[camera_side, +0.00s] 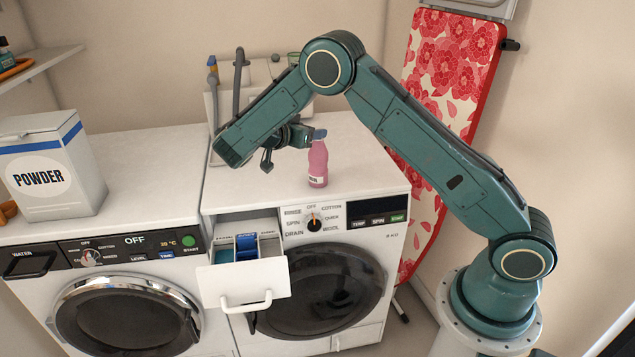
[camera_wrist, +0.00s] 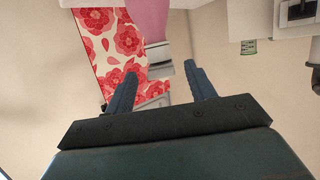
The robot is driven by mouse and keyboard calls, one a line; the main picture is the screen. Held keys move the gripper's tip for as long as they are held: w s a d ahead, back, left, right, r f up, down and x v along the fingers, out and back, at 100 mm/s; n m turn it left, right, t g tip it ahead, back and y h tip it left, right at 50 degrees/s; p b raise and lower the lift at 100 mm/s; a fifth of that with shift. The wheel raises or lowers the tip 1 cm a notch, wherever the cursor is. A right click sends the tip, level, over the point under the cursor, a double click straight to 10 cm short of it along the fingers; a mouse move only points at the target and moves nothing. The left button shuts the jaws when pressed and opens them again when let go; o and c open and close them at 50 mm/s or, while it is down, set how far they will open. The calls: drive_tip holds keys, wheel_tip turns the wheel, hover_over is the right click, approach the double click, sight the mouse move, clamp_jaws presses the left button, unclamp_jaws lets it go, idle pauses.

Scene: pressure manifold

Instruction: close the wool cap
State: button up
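A pink bottle (camera_side: 318,163) stands upright on top of the right washing machine, with a pale label low on its front. A blue piece (camera_side: 319,133) shows at its top; I cannot tell whether it is the cap or one of my fingertips, nor whether the cap is open. My gripper (camera_side: 288,150) is just left of the bottle's upper part. In the wrist view my gripper (camera_wrist: 160,67) is open, with nothing held between its two fingers. The pink bottle (camera_wrist: 150,18) shows beyond the fingers there, partly cut off by the top edge.
A detergent drawer (camera_side: 245,280) is pulled out of the right machine. A powder box (camera_side: 50,170) stands on the left machine. A grey unit with hoses (camera_side: 225,95) is behind. A floral ironing board (camera_side: 450,65) leans at the right. The machine top around the bottle is mostly clear.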

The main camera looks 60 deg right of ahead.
sight(321, 124)
drive_tip(key=shift+r, duration=0.2)
idle(0.3)
drive_tip(key=shift+d+r+y, duration=0.2)
drive_tip(key=shift+r+y, duration=0.2)
drive_tip(key=shift+y, duration=0.35)
drive_tip(key=shift+d+r+y, duration=0.15)
drive_tip(key=shift+r+y, duration=0.2)
drive_tip(key=shift+y, duration=0.4)
drive_tip(key=r+y, duration=0.1)
drive_tip(key=d+y, duration=0.1)
drive_tip(key=y, duration=0.1)
drive_tip(key=shift+d+r+y, duration=0.15)
drive_tip(key=shift+r+y, duration=0.15)
drive_tip(key=shift+r, duration=0.05)
drive_tip(key=d+y, duration=0.1)
drive_tip(key=r+y, duration=0.1)
drive_tip(key=y, duration=0.1)
drive_tip(key=shift+d+y, duration=0.3)
drive_tip(key=shift+d, duration=0.05)
drive_tip(key=shift+d+r+y, duration=0.25)
drive_tip(key=shift+d+y, duration=0.4)
drive_tip(key=shift+y, duration=0.65)
drive_tip(key=shift+d+r+y, duration=0.1)
drive_tip(key=shift+d+y, duration=0.35)
drive_tip(key=shift+y, duration=0.35)
